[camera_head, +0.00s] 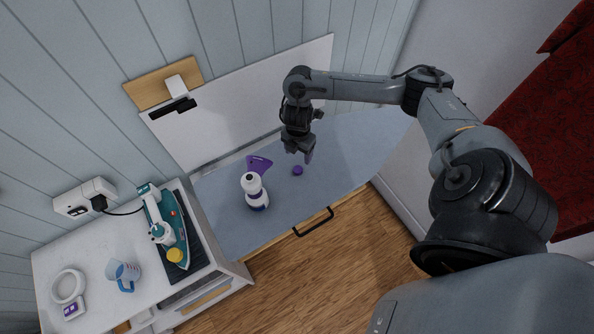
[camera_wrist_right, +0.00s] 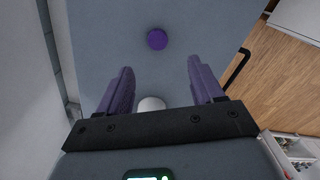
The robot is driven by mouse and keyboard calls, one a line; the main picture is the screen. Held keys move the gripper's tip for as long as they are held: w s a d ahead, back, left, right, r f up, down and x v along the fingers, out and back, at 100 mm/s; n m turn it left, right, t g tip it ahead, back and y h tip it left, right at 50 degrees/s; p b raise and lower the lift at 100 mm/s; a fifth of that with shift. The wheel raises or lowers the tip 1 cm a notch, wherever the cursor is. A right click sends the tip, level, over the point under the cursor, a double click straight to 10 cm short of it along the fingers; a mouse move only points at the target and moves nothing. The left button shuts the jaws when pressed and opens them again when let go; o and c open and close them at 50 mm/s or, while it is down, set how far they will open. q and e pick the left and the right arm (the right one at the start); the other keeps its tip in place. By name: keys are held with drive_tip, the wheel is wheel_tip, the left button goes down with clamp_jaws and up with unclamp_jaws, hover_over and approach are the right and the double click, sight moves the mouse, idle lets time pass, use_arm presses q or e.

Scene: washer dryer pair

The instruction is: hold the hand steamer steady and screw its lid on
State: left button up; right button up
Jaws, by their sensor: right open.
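The hand steamer (camera_head: 254,192), white with a purple head and purple band, stands on the grey-blue worktop. Its small purple lid (camera_head: 297,170) lies apart on the worktop to its right. In the right wrist view the lid (camera_wrist_right: 157,40) is a purple disc beyond the fingertips. My right gripper (camera_head: 308,157) is open and empty, above the worktop close to the lid. The right wrist view shows its two purple fingers (camera_wrist_right: 158,80) spread apart. A white rounded shape, partly hidden by the gripper's body, shows between them; I cannot tell what it is. My left gripper is not in view.
A black handle (camera_head: 314,222) sticks out at the worktop's front edge. The worktop's right part is clear.

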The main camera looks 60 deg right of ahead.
drive_tip(key=shift+w+r, duration=0.15)
drive_tip(key=shift+w, duration=0.15)
drive_tip(key=b, duration=0.2)
hover_over(298, 169)
wheel_tip(298, 169, down, 5)
drive_tip(key=shift+w+a+f, duration=0.1)
drive_tip(key=shift+w+f, duration=0.05)
drive_tip(key=shift+f, duration=0.15)
wheel_tip(298, 169, down, 5)
drive_tip(key=shift+r, duration=0.2)
drive_tip(key=shift+f, duration=0.3)
